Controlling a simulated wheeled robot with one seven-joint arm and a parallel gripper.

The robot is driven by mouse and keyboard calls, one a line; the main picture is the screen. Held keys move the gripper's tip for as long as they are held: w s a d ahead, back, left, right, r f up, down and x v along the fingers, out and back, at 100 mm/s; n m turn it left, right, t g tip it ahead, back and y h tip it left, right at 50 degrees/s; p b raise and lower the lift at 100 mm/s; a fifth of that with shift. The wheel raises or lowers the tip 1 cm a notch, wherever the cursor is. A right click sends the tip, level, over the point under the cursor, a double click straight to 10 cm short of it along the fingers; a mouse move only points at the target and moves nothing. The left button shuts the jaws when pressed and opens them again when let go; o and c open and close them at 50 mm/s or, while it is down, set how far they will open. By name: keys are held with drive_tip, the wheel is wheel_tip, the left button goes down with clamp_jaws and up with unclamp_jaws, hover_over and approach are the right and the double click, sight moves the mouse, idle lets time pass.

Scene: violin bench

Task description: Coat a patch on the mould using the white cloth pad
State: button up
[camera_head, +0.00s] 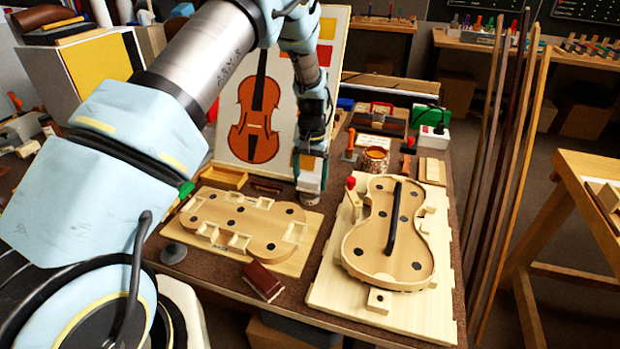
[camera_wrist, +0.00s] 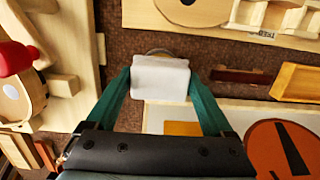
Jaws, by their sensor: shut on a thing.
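My gripper (camera_wrist: 160,85) is shut on the white cloth pad (camera_wrist: 160,76), which sits between its green fingers. In the head view, my gripper (camera_head: 310,172) points down over the bench, just right of the violin picture. A flat wooden violin-shaped mould (camera_head: 222,213) with cutouts and black dots lies on a pale board at left. Part of it also shows at the top of the wrist view (camera_wrist: 192,10). A second violin-shaped wooden form (camera_head: 370,240), with raised sides and a black bar, lies on a larger board at right. The pad is apart from both forms.
A violin picture (camera_head: 262,90) stands behind my gripper. A tin (camera_head: 375,160) and a red-topped object (camera_head: 351,185) stand to the right. A dark red block (camera_head: 262,281) lies at the front. A wooden tray (camera_head: 224,177) sits behind the left mould. Tall wooden strips (camera_head: 510,160) rise beyond the right edge.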

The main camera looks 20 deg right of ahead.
sight(309, 179)
drive_tip(key=shift+f+b, duration=0.4)
drive_tip(key=shift+f, duration=0.15)
idle(1.6)
drive_tip(key=shift+r, duration=0.1)
drive_tip(key=shift+r+p, duration=2.05)
drive_tip(key=shift+r, duration=1.45)
